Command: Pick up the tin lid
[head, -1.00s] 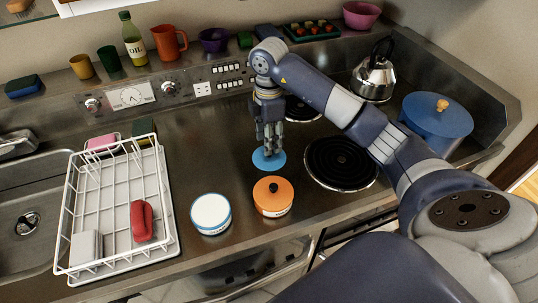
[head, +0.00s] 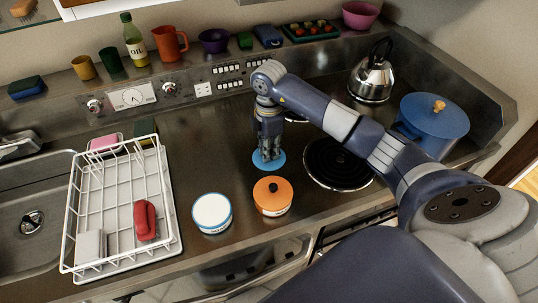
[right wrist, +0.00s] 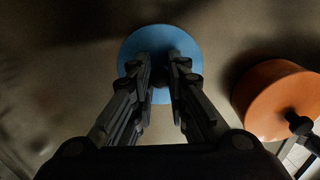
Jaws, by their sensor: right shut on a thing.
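The tin lid, a round blue disc (head: 281,161), lies flat on the steel counter, behind the tins. My right gripper (head: 267,155) points straight down over its middle. In the right wrist view the lid (right wrist: 136,52) shows beneath my right gripper (right wrist: 162,76), whose fingers are shut on its dark knob (right wrist: 165,54). The fingers hide part of the knob. I cannot tell any gap between lid and counter. A white tin (head: 212,213) with a blue rim stands in front and to the left. My left gripper is not in view.
An orange tin (head: 273,196) with a black knob stands just in front of the lid. A coil burner (head: 338,163) is to the right, with a blue pot (head: 432,122) and kettle (head: 372,75) beyond. A white dish rack (head: 118,210) stands left.

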